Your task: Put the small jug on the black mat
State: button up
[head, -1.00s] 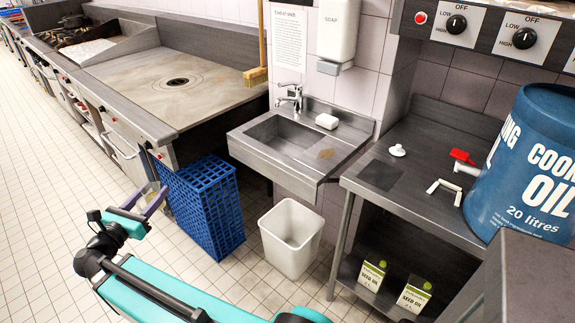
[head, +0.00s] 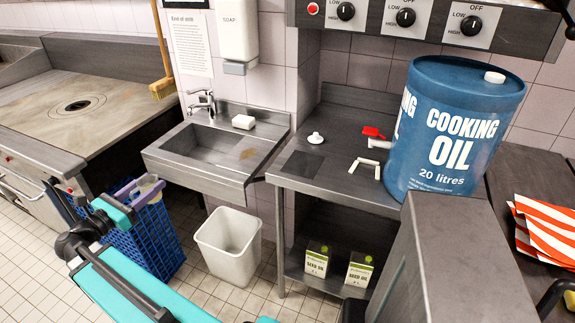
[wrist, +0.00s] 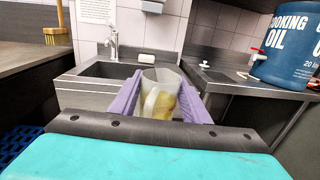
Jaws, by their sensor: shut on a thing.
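The small jug (wrist: 161,96) is pale and see-through with a handle facing the wrist camera and something yellowish inside or behind it. It looks upright. My gripper (head: 140,188), with purple fingers, is shut on it; the fingers (wrist: 160,98) lie on both sides of the jug in the wrist view. In the head view the jug (head: 149,186) is partly hidden by the gripper, in front of the blue crate. The black mat (head: 301,165) is a dark square on the left front of the steel counter, right of the sink. It looks bare and is well apart from my gripper.
The sink (head: 205,145) and a white bin (head: 228,244) lie between my gripper and the counter.

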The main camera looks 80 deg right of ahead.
jog(key=s+d+m+g+y, duration=0.3)
jog(key=s+d, duration=0.2)
jog(key=s, duration=0.6)
jog(key=s+d+r+m+g+y+b, duration=0.1)
jog(key=s+d+m+g+y, duration=0.2)
jog(key=s, duration=0.9)
jog(key=s+d+r+m+g+y+b, duration=0.1)
jog(key=s+d+m+g+y, duration=0.2)
jog(key=s+d, duration=0.4)
jog(key=s+g+y, duration=0.1)
jog(key=s+g, duration=0.1)
jog(key=s, duration=0.2)
jog(key=shift+s+d+r+m, duration=0.15)
jog(key=shift+s+d+m, duration=0.15)
jog(key=shift+s+m, duration=0.1)
jog(key=p, duration=0.3)
send_over(304, 163)
jog(key=a, duration=0.2)
jog(key=shift+w+d+f, duration=0.2)
jog(key=shift+w+f, duration=0.15)
jog(key=shift+f, duration=0.3)
jog(key=shift+s+d+f, duration=0.15)
jog(key=shift+s+d, duration=0.2)
jog(key=shift+d, duration=0.3)
jog(key=shift+f, duration=0.1)
jog(key=shift+f+p, duration=0.55)
jog(key=shift+f, duration=1.1)
jog(key=shift+f, duration=0.1)
